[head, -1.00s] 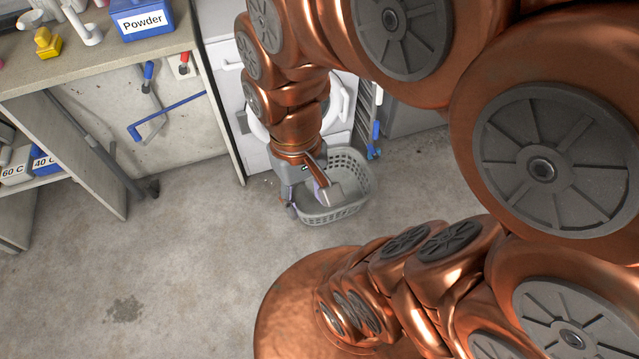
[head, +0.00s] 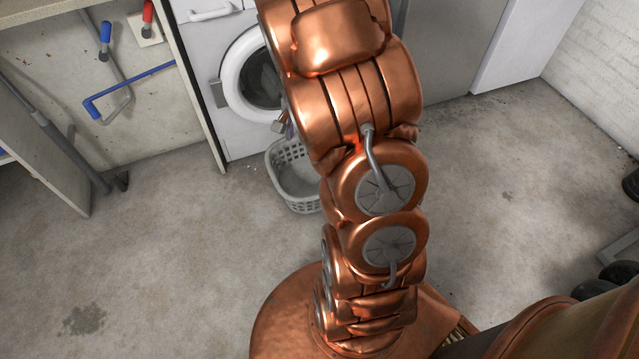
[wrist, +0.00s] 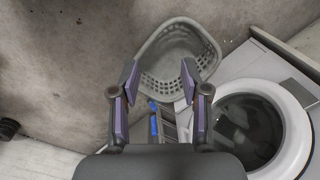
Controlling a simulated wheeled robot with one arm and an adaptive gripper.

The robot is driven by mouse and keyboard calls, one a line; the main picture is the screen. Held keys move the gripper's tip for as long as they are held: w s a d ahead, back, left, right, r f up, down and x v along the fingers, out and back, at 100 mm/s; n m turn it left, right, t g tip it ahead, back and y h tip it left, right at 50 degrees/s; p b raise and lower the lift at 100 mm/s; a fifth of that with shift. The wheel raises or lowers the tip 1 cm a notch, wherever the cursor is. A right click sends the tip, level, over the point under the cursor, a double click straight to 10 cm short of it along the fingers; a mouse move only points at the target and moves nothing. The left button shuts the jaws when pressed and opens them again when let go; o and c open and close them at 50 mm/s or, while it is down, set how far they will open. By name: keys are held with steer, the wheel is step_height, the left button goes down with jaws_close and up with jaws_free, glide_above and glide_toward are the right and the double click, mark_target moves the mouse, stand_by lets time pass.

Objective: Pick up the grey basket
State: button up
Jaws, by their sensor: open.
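The grey basket (head: 293,178) is a plastic laundry basket with slotted sides. It stands on the concrete floor in front of the washing machine, its right part hidden behind my arm in the head view. It looks empty where I see inside. In the wrist view the basket (wrist: 208,52) lies at the top centre, beyond my fingertips. My gripper (wrist: 160,76) is open, with nothing between its fingers, and its tips overlap the basket's lower edge in that picture. I cannot tell whether they touch it. In the head view my arm hides most of the gripper.
A white washing machine (head: 232,62) with a round door stands behind the basket; it is at the right in the wrist view (wrist: 222,72). The floor (head: 180,255) left of the basket is clear.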

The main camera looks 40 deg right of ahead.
steer(key=d+f+m+b, duration=0.2)
steer(key=d+f+b, duration=0.3)
steer(key=f, duration=0.8)
steer(key=w+d+f+m+b, duration=0.1)
steer(key=d+f+m+b, duration=0.2)
steer(key=f, duration=1.1)
steer(key=w+d+f+m+t+b, duration=0.1)
steer(key=d+f+m+b, duration=0.2)
steer(key=d+f+b, duration=0.6)
steer(key=shift+d+f+h, duration=0.15)
steer(key=shift+d+f, duration=0.1)
steer(key=shift+f, duration=0.55)
steer(key=shift+d+f+h, duration=0.1)
steer(key=shift+d+f, duration=0.1)
steer(key=shift+f, duration=0.65)
steer(key=shift+d+f+h, duration=0.15)
steer(key=shift+d+f, duration=0.1)
steer(key=shift+f, duration=0.55)
steer(key=shift+w+a+f+b, duration=0.15)
steer(key=shift+f+b, duration=1)
steer(key=shift+f, duration=0.75)
steer(key=shift+w+a+f+b, duration=0.1)
steer(key=shift+f+b, duration=1.05)
steer(key=shift+f, duration=0.7)
steer(key=shift+c, duration=0.2)
jaws_close()
